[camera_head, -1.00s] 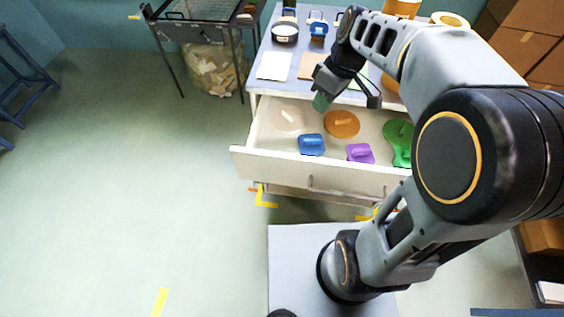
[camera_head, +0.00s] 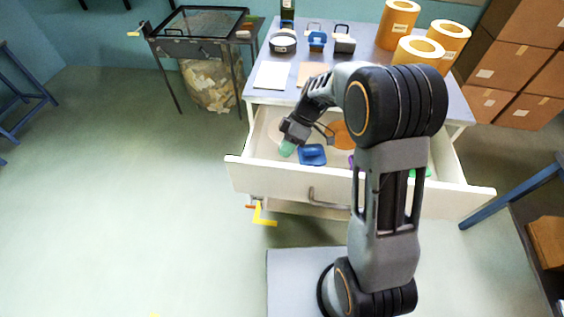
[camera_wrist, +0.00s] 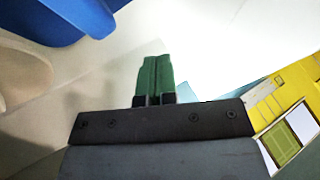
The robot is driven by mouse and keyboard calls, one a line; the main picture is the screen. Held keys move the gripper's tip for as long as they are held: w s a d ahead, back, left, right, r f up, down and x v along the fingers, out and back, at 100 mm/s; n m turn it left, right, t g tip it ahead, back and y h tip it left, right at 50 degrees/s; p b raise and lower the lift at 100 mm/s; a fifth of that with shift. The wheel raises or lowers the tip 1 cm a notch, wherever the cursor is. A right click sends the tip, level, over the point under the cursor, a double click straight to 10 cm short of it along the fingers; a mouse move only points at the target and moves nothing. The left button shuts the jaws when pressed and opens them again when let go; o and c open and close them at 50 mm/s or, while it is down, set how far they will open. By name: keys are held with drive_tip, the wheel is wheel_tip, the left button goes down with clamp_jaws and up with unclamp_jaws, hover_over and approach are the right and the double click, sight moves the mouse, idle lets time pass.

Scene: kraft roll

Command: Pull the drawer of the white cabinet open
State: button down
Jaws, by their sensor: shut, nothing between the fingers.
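The white cabinet's drawer (camera_head: 270,176) stands pulled out, and its inside shows in the head view. A bar handle (camera_head: 325,198) is on its front panel. My gripper (camera_head: 287,148) is over the left part of the open drawer, beside a blue piece (camera_head: 312,155). Its green fingertips are together and hold nothing. In the wrist view the green fingers (camera_wrist: 155,78) are pressed side by side, with a pale drawer surface behind them and the blue piece (camera_wrist: 60,18) at upper left. My arm hides the right part of the drawer's inside.
The cabinet top (camera_head: 380,62) carries orange rolls (camera_head: 397,24), a white sheet (camera_head: 272,75) and small containers. Cardboard boxes (camera_head: 515,65) are stacked at right, beside a blue-legged table (camera_head: 510,195). A dark metal stand (camera_head: 205,25) is at back left. The floor at left is clear.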

sight(282, 164)
drive_tip(key=shift+s+a+f+p, duration=0.2)
drive_tip(key=shift+s, duration=0.55)
drive_tip(key=shift+s+a+f+p, duration=0.15)
drive_tip(key=shift+s+a, duration=0.1)
drive_tip(key=shift+s, duration=0.55)
drive_tip(key=shift+s+a+f+p, duration=0.2)
drive_tip(key=shift+s, duration=0.55)
